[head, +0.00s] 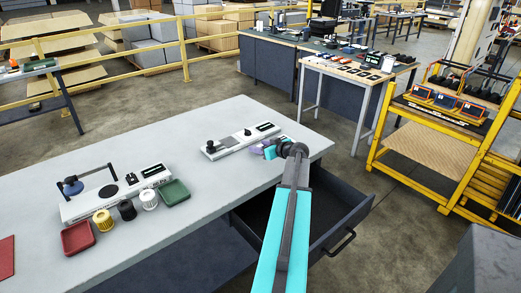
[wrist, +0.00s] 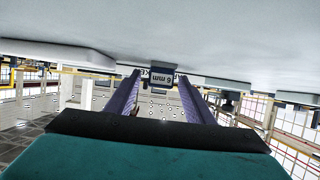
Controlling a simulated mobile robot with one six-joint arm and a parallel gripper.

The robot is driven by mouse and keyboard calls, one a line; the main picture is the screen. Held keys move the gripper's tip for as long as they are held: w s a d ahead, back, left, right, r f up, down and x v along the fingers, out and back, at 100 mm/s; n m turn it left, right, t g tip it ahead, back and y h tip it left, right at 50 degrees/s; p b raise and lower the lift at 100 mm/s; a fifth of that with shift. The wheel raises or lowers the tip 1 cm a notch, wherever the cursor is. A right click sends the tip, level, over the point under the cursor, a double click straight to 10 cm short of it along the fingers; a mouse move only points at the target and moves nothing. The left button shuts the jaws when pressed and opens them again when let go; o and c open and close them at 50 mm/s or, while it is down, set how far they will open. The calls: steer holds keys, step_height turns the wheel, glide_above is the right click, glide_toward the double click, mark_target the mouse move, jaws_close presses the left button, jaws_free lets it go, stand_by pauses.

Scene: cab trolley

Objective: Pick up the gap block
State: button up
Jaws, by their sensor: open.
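A small grey block marked "6 mm" (wrist: 161,79), seemingly the gap block, shows upside down in the wrist view. It lies between the tips of my gripper's two purple fingers (wrist: 159,84), with a visible gap on each side. My gripper is open and holds nothing. In the head view my gripper (head: 262,151) is low at the right part of the grey table (head: 215,185), beside a white instrument (head: 240,140) with a dark knob and display. I cannot make out the block there; my arm and gripper may hide it.
An open dark drawer (head: 338,222) sticks out below my arm. At left stand another white instrument (head: 117,193), several spools, a red tray (head: 78,238) and a green tray (head: 174,193). A yellow rack (head: 447,125) stands at right. The table's middle is clear.

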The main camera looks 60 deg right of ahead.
mark_target(261, 146)
stand_by(0.3)
steer(key=c, duration=1.2)
steer(key=shift+o, duration=0.2)
steer(key=shift+r, duration=0.1)
steer(key=shift+r+b, duration=0.5)
steer(key=shift+r, duration=0.45)
steer(key=shift+s+r+b, duration=0.3)
steer(key=shift+r+b, duration=0.1)
steer(key=shift+r, duration=0.3)
steer(key=s+b, duration=0.1)
steer(key=s, duration=0.4)
steer(key=s+r+b, duration=0.1)
steer(key=s, duration=0.4)
steer(key=s+a+b, duration=0.1)
steer(key=s, duration=0.4)
steer(key=shift+s+r+b, duration=0.2)
steer(key=shift+r+b, duration=0.05)
steer(key=shift+b, duration=0.1)
